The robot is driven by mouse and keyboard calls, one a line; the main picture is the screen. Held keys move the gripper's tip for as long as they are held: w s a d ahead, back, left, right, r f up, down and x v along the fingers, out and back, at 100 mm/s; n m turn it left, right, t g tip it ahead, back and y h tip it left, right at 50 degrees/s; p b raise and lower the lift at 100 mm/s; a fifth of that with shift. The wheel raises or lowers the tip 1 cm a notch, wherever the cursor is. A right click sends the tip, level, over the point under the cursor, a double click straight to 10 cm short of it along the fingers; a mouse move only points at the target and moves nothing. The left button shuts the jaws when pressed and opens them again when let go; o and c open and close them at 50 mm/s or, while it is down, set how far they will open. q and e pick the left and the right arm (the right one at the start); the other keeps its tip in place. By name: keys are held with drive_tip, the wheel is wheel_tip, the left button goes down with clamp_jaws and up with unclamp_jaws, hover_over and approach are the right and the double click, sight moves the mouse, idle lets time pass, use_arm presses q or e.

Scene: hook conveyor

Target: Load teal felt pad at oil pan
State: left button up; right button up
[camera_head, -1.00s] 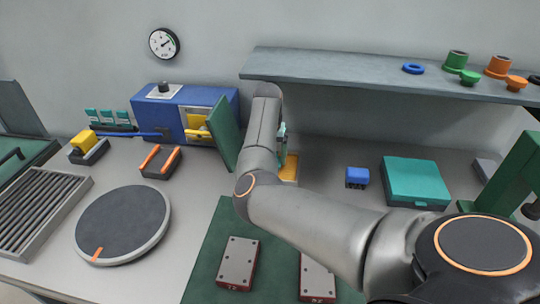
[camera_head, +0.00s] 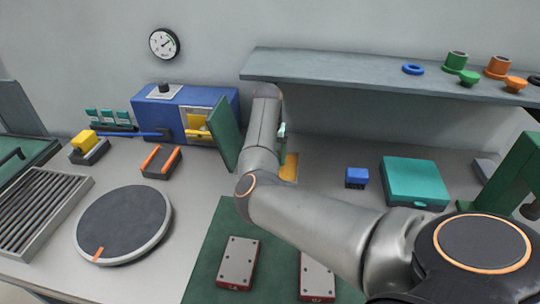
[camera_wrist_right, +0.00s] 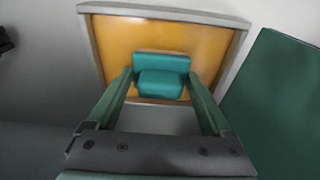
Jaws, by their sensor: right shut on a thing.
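The teal felt pad (camera_wrist_right: 160,83) is between the fingertips of my right gripper (camera_wrist_right: 160,76) in the right wrist view, and the gripper is shut on it. The pad is a small block with a raised back part. Behind it is the oil pan (camera_wrist_right: 113,47), with an orange-yellow floor and a grey rim. Whether the pad touches the pan floor I cannot tell. In the head view the pan (camera_head: 291,168) shows partly to the right of my right arm, which hides most of it and the gripper. My left gripper is not in view.
A blue machine (camera_head: 185,112) with an open green door (camera_head: 226,135) stands left of the arm. A blue block (camera_head: 357,177) and a teal box (camera_head: 414,181) lie to the right. A grey shelf (camera_head: 340,72) runs above. A round turntable (camera_head: 123,222) is at left.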

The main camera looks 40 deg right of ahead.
drive_tip(key=shift+r+p, duration=1.15)
drive_tip(key=shift+r, duration=2.3)
